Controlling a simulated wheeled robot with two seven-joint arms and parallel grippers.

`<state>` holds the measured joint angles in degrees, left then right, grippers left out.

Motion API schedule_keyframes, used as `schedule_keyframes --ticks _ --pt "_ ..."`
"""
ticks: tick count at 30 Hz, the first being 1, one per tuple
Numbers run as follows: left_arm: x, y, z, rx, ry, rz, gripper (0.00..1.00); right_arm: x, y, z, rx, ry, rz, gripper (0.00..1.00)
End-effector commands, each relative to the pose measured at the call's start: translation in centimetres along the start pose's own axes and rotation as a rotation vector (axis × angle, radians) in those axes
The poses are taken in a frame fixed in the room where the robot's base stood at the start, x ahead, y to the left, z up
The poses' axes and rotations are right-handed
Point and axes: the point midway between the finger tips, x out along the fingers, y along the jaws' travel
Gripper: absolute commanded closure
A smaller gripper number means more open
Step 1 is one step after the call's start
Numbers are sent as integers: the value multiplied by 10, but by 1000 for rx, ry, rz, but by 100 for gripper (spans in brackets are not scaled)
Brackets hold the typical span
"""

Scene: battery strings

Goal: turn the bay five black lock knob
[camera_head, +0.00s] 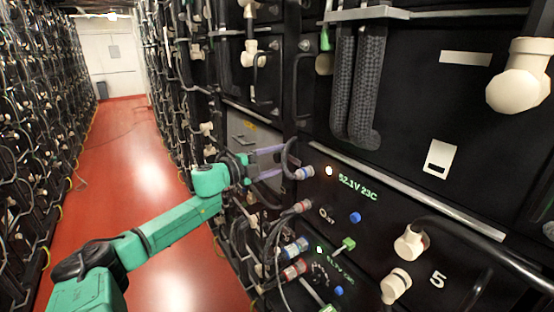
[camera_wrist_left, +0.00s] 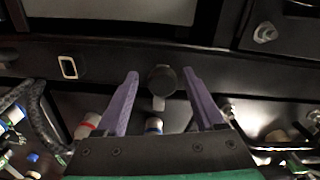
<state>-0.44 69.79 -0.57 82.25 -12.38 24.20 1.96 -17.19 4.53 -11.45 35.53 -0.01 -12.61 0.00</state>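A round black knob (camera_wrist_left: 162,80) with a small grey tab below it sits on the dark panel in the left wrist view. My left gripper (camera_head: 281,161) reaches to the panel in the head view, its two purple fingers spread. In the left wrist view the gripper (camera_wrist_left: 160,73) is open, with one finger on each side of the knob and a narrow gap showing on both sides. I cannot tell whether the fingertips reach past its face. In the head view the knob is not clearly distinguishable behind the fingers and a black cable loop. My right gripper is not in view.
A panel display (camera_head: 357,188) reads 52.1V 23C, beside a blue button (camera_head: 355,217). A white number 5 (camera_head: 438,279) marks the unit. Battery racks (camera_head: 30,130) line the far side.

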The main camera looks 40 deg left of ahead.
Motion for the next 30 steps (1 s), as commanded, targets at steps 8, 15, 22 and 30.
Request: schedule_keyframes --ticks 8,15,22,30 --pt "0 -2 0 -1 -1 -3 28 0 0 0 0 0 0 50" --pt "-11 1 1 -6 -2 -2 28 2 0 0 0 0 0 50" --pt "-35 0 0 -5 -1 -1 28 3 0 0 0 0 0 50" --pt "-100 1 1 -6 -5 -1 28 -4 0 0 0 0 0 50"
